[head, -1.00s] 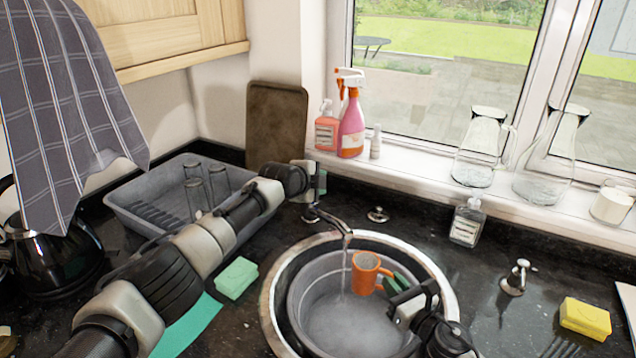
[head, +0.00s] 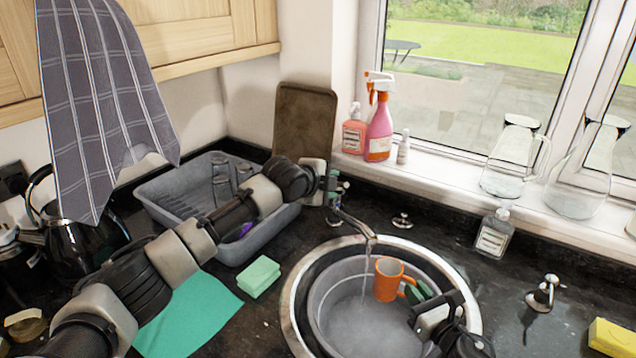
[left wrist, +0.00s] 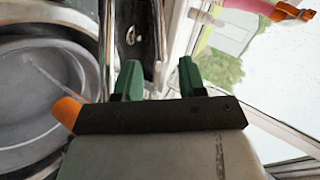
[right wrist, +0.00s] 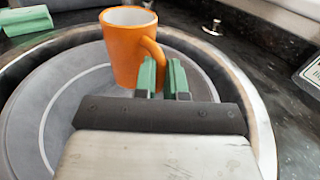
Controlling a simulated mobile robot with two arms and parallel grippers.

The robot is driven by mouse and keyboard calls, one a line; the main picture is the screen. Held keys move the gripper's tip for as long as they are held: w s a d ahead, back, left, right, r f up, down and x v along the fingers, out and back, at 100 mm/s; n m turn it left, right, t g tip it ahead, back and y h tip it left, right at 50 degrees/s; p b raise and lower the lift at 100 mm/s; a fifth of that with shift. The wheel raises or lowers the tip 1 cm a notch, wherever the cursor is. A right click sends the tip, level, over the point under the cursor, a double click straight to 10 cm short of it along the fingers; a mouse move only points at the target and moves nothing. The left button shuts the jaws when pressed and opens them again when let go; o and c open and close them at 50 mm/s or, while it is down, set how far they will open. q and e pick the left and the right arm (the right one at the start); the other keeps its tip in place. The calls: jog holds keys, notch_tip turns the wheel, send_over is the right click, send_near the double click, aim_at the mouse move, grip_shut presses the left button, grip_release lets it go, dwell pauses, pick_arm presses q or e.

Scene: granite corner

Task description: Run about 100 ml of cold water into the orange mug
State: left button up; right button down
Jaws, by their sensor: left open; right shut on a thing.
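The orange mug (head: 387,281) is upright above the grey basin in the sink. My right gripper (head: 419,291) is shut on its handle; the right wrist view also shows the mug (right wrist: 128,50) and the green fingertips (right wrist: 163,80). The tap (head: 358,228) is running. Its thin stream (head: 366,272) falls just left of the mug, apparently past it into the basin. The left wrist view shows a stream beside the mug's orange edge (left wrist: 67,112). My left gripper (head: 331,186) is open near the tap's base and handle. The mug's water level cannot be made out.
The grey basin (head: 334,328) sits in the round sink. A dish rack (head: 170,222) with glasses, a green sponge (head: 259,276) and a green cloth (head: 195,322) lie left. Spray bottle (head: 379,130) and glass jugs (head: 512,165) stand on the sill. A soap bottle (head: 494,232) stands behind the sink.

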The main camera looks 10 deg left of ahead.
aim_at(394, 272)
pick_arm(q)
jog(key=v, duration=0.4)
jog(key=shift+s+a+r, duration=0.15)
jog(key=shift+s+a, duration=0.05)
jog(key=shift+s, duration=0.1)
pick_arm(e)
jog(key=shift+w+r, duration=0.1)
jog(key=x, duration=0.4)
jog(key=a+x, duration=0.1)
jog(key=shift+a, duration=0.3)
jog(key=shift+w+a, duration=0.25)
jog(key=shift+a, duration=0.1)
pick_arm(q)
jog(key=shift+w, duration=0.1)
jog(key=shift+d, duration=0.1)
pick_arm(e)
jog(key=shift+s+d, duration=0.1)
jog(key=shift+d, duration=0.05)
